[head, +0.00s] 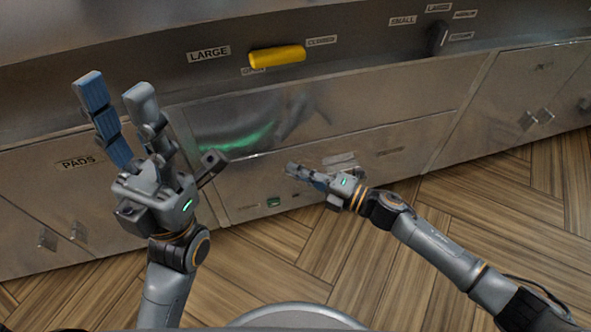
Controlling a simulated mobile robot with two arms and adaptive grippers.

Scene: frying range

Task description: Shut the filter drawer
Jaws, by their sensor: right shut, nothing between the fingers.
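A steel panel (400,151) low in the middle of the range front looks like the filter drawer. A pale handle or plate (340,160) shows on it just above my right gripper. The panel looks about flush with its neighbours; I cannot tell if a small gap is left. My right gripper (291,169) is shut and empty, in front of this panel, fingers pointing left. I cannot tell whether it touches the panel. My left gripper (115,84) is open and empty, fingers pointing up, in front of the range to the left.
A yellow handle (277,56) sticks out above, beside a "LARGE" label (209,53). A dark knob (437,38) is at upper right. A cupboard marked "PADS" (79,162) is at left, another cupboard (540,90) at right. The wooden floor (500,215) is clear at right.

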